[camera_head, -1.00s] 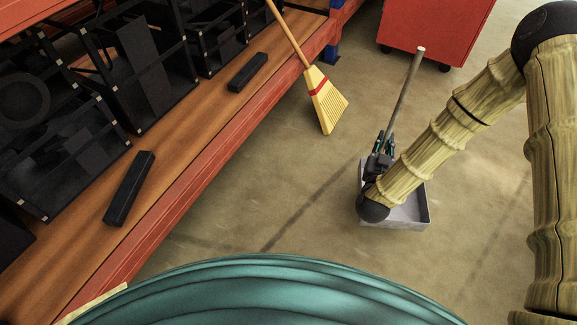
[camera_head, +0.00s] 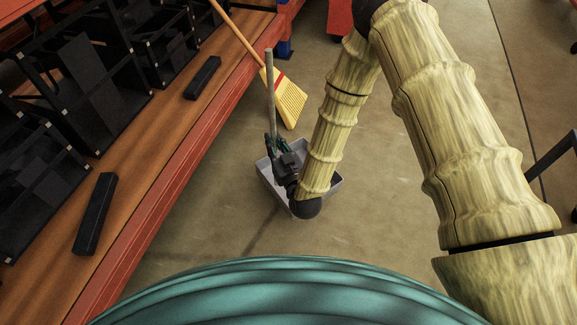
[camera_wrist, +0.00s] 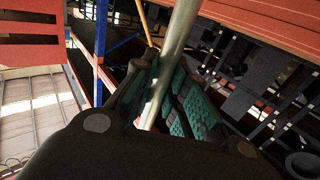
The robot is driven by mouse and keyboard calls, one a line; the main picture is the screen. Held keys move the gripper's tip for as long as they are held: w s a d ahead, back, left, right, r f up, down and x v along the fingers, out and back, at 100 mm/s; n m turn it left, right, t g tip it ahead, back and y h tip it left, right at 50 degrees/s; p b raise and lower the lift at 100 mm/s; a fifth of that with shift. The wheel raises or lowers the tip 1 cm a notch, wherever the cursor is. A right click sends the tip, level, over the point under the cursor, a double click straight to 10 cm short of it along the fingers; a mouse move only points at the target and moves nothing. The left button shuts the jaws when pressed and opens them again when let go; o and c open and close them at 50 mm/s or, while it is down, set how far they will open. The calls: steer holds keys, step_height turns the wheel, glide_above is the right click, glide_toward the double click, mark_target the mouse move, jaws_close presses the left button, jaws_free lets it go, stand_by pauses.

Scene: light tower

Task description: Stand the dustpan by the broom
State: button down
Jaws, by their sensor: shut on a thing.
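The dustpan has a grey pan (camera_head: 267,178) low down and a long upright handle (camera_head: 269,85). My gripper (camera_head: 275,144) is shut on the handle a little above the pan. In the wrist view the metal handle (camera_wrist: 176,45) runs between the green-padded fingers. The broom (camera_head: 289,97), with yellow bristles and a red band, leans with its stick against the shelf, just behind and right of the dustpan handle. My forearm and wrist hide part of the pan. I cannot tell whether the pan touches the floor.
A wooden shelf with a red edge (camera_head: 180,165) runs along the left, holding black frames and black bars (camera_head: 95,213). A blue post (camera_head: 285,48) stands behind the broom. A red cabinet (camera_head: 340,18) is at the back. The floor to the right is mostly clear.

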steer(key=s+a+f+n+g+y, duration=0.1)
steer(key=s+a+n+g+y, duration=0.1)
steer(key=s+a+n+y, duration=0.3)
steer(key=w+d+f+m+b, duration=0.1)
steer(key=w+b, duration=0.3)
steer(key=w, duration=0.4)
steer(key=w+d+f+m+h+b, duration=0.1)
steer(key=w+f+b, duration=0.3)
steer(key=w, duration=0.3)
steer(key=shift+w+d+f+b, duration=0.15)
steer(key=shift+w+d+b, duration=0.25)
steer(key=shift+b, duration=0.05)
steer(key=shift+f, duration=0.1)
steer(key=c, duration=1.4)
jaws_free()
steer(key=shift+f, duration=0.1)
steer(key=shift+c, duration=0.2)
steer(key=p+v, duration=0.5)
steer(key=v, duration=0.7)
steer(key=shift+r+p, duration=0.35)
